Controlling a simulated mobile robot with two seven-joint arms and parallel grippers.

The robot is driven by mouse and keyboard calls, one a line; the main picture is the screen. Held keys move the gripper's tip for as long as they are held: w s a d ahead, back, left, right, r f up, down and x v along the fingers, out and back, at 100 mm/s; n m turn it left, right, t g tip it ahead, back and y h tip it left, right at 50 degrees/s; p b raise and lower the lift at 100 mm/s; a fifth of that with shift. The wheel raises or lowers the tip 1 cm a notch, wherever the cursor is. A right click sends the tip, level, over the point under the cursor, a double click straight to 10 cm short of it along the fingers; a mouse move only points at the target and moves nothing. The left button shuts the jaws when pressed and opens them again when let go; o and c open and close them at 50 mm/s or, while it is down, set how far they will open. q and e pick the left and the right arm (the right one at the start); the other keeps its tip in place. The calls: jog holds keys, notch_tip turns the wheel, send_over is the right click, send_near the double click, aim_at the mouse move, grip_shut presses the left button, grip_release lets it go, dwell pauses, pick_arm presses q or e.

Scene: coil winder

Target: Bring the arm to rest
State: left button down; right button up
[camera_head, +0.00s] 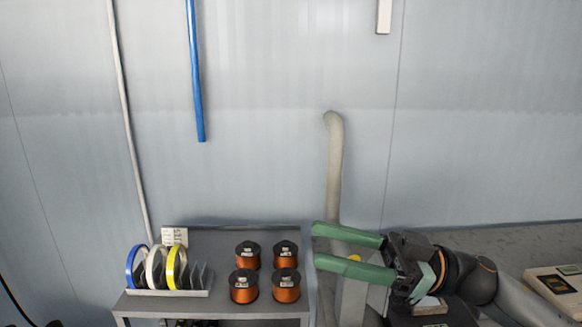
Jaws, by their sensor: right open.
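My right gripper (318,243) comes in from the right, with two green fingers pointing left and set apart. It is open, and nothing shows between the fingertips. Its tips are near the right edge of a grey shelf top (215,273); I cannot tell its height above it. My right arm (470,277) stretches back to the lower right corner. My left gripper is not in view.
Several copper wire spools (286,285) stand on the shelf. A rack (190,291) holds blue, white and yellow tape rolls (173,266). A grey pipe (334,170) rises behind my gripper. A beige device (556,287) sits at the far right.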

jog(key=w+f+m+t+h, duration=0.55)
jog(key=m+t, duration=0.45)
jog(key=t, duration=0.5)
jog(key=s+d+f+m+h, duration=0.1)
jog(key=d+f+m+h, duration=0.3)
jog(key=f+h, duration=0.3)
jog(key=s+d+f+m+h, duration=0.1)
jog(key=d+f+m+h, duration=0.25)
jog(key=f, duration=0.55)
jog(key=s+d+f+g+h, duration=0.2)
jog(key=s+d+f+g, duration=0.15)
jog(key=s+f, duration=0.35)
jog(key=s+d+f+g+h, duration=0.1)
jog(key=s+d+f+g, duration=0.1)
jog(key=s+f+g, duration=0.45)
jog(key=s+d+f+g+h, duration=0.25)
jog(key=s+f, duration=0.25)
jog(key=s, duration=0.4)
jog(key=w+a+f+t+y, duration=0.1)
jog(key=w+a+f+t, duration=0.1)
jog(key=f, duration=0.3)
jog(key=w+a+f+n+t+y, duration=0.1)
jog(key=a+f+t, duration=0.1)
jog(key=f+t, duration=0.2)
notch_tip(320, 180, down, 2)
jog(key=shift+w+f, duration=0.2)
jog(key=shift+w, duration=0.15)
